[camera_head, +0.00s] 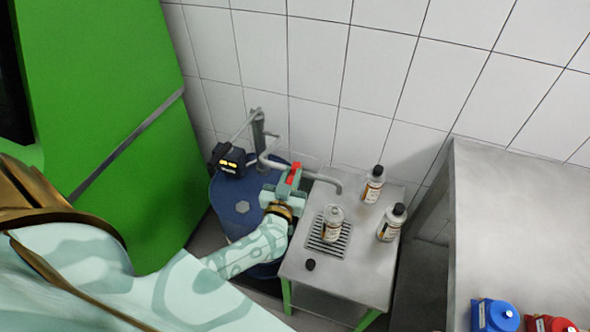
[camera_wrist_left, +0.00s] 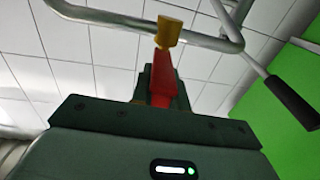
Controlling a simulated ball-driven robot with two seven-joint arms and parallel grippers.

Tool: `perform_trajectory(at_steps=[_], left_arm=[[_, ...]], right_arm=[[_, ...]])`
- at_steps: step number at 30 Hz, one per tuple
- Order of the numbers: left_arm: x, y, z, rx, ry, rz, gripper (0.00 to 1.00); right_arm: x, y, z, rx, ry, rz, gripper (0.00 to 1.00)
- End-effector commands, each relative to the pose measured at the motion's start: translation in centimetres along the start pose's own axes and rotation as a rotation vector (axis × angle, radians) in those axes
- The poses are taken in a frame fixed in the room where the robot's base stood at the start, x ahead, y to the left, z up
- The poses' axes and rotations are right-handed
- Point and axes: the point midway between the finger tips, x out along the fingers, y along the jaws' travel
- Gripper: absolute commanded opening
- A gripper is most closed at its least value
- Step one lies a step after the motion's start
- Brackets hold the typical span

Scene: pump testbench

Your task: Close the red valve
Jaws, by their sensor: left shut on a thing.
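The red valve (camera_head: 294,172) is on the grey pipe (camera_head: 325,180) of the pump, above the steel table's left edge. In the left wrist view its red handle (camera_wrist_left: 163,75) runs away from the gripper toward a yellow piece (camera_wrist_left: 169,31) by the pipe. My left gripper (camera_head: 287,180) reaches the valve from the front left and is shut on the red handle. My right gripper is not in view.
A blue drum (camera_head: 234,217) stands behind my left arm. An open bottle (camera_head: 333,224) stands on the table's grate (camera_head: 328,243), with a black cap (camera_head: 310,265) nearby. Two capped bottles stand at right. A green cabinet (camera_head: 120,130) is at left, a steel bench (camera_head: 520,220) at right.

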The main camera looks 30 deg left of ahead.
Motion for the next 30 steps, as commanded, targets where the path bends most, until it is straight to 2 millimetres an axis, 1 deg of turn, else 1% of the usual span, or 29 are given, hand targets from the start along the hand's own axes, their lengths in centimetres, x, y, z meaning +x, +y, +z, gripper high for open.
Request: perform_trajectory(at_steps=[1, 5, 14, 15, 16, 17, 26, 29, 30], left_arm=[[0.1, -0.4, -0.3, 0.005, 0.003, 0.038, 0.0], [0.1, -0.6, 0.0, 0.0, 0.0, 0.1, 0.0], [0.1, -0.6, 0.1, -0.002, -0.001, 0.108, 0.0], [0.1, -0.6, 0.1, -0.002, -0.001, 0.108, 0.27], [0.1, -0.6, 0.1, -0.002, -0.001, 0.108, 0.36], [0.1, -0.6, 0.1, -0.002, -0.001, 0.108, 0.38], [-0.1, -0.6, 0.1, -0.003, -0.001, 0.107, 0.38], [-1.2, -0.8, 0.1, -0.003, -0.004, 0.107, 0.38], [-1.8, -0.8, 0.1, -0.004, -0.004, 0.106, 0.38]], right_arm=[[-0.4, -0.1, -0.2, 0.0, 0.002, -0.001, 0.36], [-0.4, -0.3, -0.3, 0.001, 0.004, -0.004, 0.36], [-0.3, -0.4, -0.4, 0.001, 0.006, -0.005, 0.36], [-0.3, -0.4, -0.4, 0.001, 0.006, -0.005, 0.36], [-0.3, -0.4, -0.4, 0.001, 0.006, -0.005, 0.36], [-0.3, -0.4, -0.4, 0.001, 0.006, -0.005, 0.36], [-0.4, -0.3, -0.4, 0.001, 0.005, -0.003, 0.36], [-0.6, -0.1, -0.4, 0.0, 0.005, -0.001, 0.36], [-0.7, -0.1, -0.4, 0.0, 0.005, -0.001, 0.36]])
